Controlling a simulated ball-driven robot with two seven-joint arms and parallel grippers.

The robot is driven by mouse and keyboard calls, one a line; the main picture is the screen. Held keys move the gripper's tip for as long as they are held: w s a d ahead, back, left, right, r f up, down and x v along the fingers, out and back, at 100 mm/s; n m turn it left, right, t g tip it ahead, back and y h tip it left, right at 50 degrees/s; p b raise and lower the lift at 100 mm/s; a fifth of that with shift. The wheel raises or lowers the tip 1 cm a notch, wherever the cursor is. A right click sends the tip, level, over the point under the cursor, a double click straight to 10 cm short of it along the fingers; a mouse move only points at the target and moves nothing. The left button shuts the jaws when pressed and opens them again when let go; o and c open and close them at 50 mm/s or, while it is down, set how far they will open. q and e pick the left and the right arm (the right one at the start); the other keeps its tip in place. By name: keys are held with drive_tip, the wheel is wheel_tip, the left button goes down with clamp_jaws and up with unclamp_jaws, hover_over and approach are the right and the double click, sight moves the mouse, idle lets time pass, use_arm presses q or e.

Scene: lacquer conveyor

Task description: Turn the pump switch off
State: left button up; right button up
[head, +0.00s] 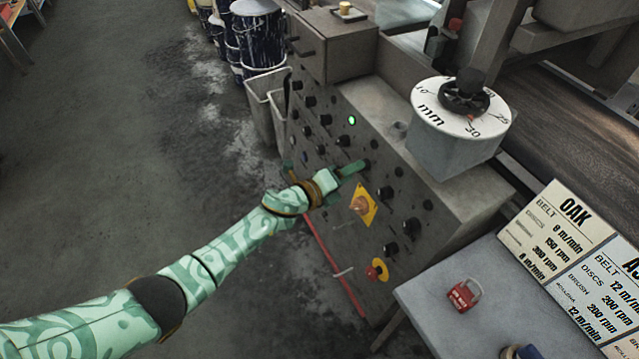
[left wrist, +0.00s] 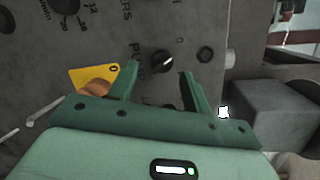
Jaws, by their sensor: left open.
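My left gripper (head: 352,170) reaches from the left to the control panel's face. In the left wrist view its two green fingers (left wrist: 158,76) are open, with nothing between them. A black rotary switch (left wrist: 163,61) with a pale pointer line sits on the panel just ahead of the gap between the fingertips. A partly hidden label starting "PU" stands beside it, and a small 0 is on its other side. I cannot tell whether a finger touches the switch. In the head view the fingers cover most of that spot. My right gripper is not in view.
A yellow plate with an orange handle (head: 362,206) is close below the gripper; it also shows in the left wrist view (left wrist: 95,77). Several black knobs, a lit green lamp (head: 351,120) and a red button (head: 376,271) crowd the panel. A table (head: 425,300) holds a red padlock (head: 463,295).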

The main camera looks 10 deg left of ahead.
use_arm(q)
drive_tip(key=p+v, duration=0.3)
drive_tip(key=v, duration=1.1)
drive_tip(key=shift+p, duration=0.4)
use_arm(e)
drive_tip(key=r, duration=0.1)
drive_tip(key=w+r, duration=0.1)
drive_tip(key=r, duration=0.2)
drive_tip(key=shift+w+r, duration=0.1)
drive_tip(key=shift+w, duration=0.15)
use_arm(q)
drive_tip(key=shift+a, duration=0.1)
